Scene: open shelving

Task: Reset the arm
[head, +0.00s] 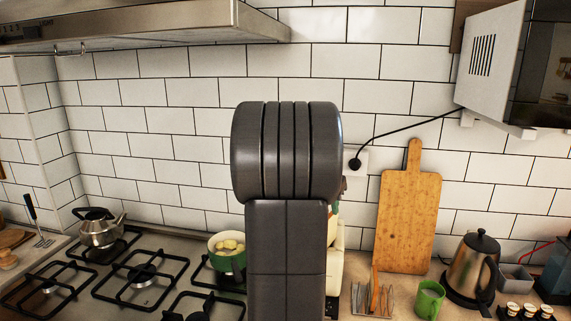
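My dark grey arm stands upright in the middle of the head view, in front of the counter and the tiled wall. Its rounded upper joint and the straight link below it are what show. My gripper does not show in this view. The arm hides part of the counter and most of a cream-coloured item behind it.
A gas stove (137,283) with a kettle (101,230) and a green pot (228,257) is at left. At right are a cutting board (408,222), green mug (429,298) and electric kettle (473,268). A range hood (150,27) and microwave (495,60) hang above.

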